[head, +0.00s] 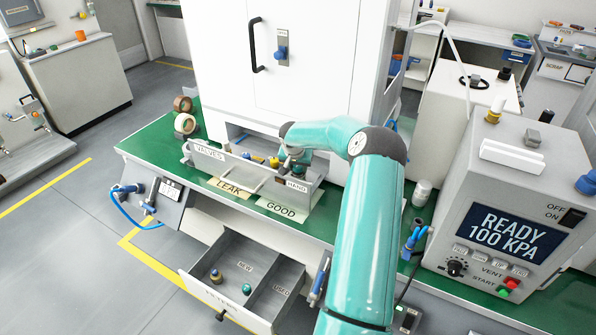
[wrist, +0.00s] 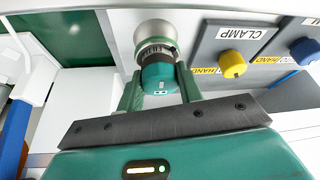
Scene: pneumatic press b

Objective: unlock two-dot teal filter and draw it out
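The teal filter (wrist: 160,76) with two pale dots on its end shows in the wrist view. Its ribbed dark collar sits in a round metal socket (wrist: 154,34). My gripper (wrist: 159,82) has one finger on each side of the filter, and both fingertips appear to press on its sides. I cannot tell whether the filter is turned to its locked or unlocked position.
In the head view, LEAK (head: 229,189) and GOOD (head: 281,210) mats lie before the box. Below, an open drawer (head: 190,281) has NEW and USED compartments; NEW holds small parts, USED looks empty.

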